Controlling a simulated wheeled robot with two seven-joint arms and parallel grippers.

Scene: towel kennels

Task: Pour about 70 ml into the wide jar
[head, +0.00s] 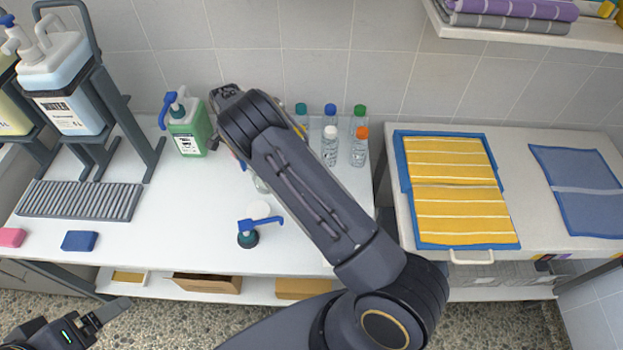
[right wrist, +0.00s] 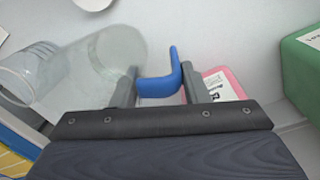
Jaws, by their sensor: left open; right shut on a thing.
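My right gripper (right wrist: 160,88) is shut on the blue handle (right wrist: 160,82) of a clear jug (right wrist: 100,65). The jug looks tilted in the right wrist view; I cannot make out any liquid in it. Another clear vessel, probably the wide jar (right wrist: 25,72), is beside the jug's far end and partly overlapped by it. In the head view the jar (head: 261,185) shows only partly beside my right arm, which hides most of the jug and the right gripper. My left gripper (head: 105,315) is open and empty in front of the table, at lower left.
A green pump bottle (head: 188,132) stands left of my right gripper. A loose pump with a blue spout (head: 262,225) and a white lid (head: 258,209) are on the table (head: 180,225). Several capped bottles (head: 330,148) stand behind my arm. A pink labelled thing (right wrist: 222,85) is beyond the handle.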

